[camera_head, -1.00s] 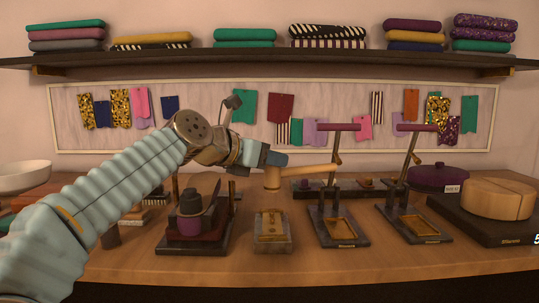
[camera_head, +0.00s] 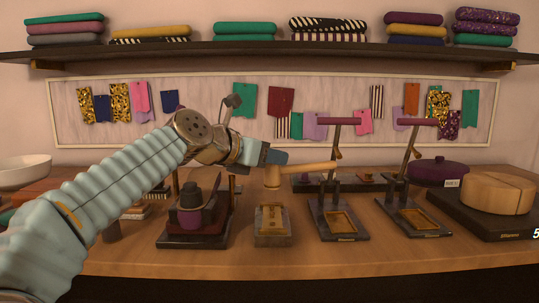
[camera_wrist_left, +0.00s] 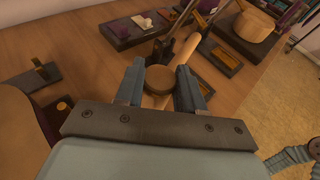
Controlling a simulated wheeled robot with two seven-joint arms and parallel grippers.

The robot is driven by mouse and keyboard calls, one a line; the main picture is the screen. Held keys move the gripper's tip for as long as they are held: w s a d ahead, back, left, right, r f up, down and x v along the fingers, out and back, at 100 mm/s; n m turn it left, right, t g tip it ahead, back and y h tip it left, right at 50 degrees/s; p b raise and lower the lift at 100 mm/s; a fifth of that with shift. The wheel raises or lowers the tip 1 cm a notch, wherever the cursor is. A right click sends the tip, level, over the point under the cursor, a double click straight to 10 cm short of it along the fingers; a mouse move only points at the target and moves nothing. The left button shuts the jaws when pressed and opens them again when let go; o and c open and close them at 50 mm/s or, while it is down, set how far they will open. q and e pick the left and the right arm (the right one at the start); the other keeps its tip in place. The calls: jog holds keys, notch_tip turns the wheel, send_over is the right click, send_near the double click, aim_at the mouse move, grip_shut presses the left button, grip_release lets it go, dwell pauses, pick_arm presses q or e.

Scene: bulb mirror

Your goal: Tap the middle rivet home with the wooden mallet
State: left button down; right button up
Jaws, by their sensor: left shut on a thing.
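My left gripper (camera_head: 274,157) is shut on the wooden mallet (camera_head: 272,177). The mallet's pale handle (camera_head: 312,168) points right, and its head hangs above a small grey block (camera_head: 273,239) with brass-coloured parts (camera_head: 271,219) on top. A clear gap shows between head and block. In the left wrist view, the round mallet head (camera_wrist_left: 160,80) sits between the two blue fingers of the left gripper (camera_wrist_left: 160,90), with the handle (camera_wrist_left: 203,47) running up and right. Single rivets are too small to tell apart. My right gripper is not in view.
Two stands (camera_head: 338,226) (camera_head: 413,220) with upright posts and brass trays are right of the block. Bare tabletop lies in front.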

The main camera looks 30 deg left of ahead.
aim_at(266, 181)
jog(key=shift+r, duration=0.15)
pick_arm(q)
notch_tip(266, 181, down, 7)
jog(key=b, duration=0.5)
jog(key=shift+r, duration=0.1)
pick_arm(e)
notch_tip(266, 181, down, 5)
pick_arm(q)
jog(key=shift+r+p, duration=0.4)
jog(key=shift+r, duration=0.05)
notch_tip(266, 181, up, 6)
jog(key=p, duration=0.6)
jog(key=shift+f, duration=0.45)
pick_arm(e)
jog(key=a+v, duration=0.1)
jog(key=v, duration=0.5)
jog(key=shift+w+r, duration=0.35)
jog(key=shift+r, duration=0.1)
pick_arm(q)
notch_tip(266, 181, up, 4)
jog(key=shift+f+p, duration=0.25)
jog(key=shift+p, duration=0.75)
jog(key=shift+f, duration=0.2)
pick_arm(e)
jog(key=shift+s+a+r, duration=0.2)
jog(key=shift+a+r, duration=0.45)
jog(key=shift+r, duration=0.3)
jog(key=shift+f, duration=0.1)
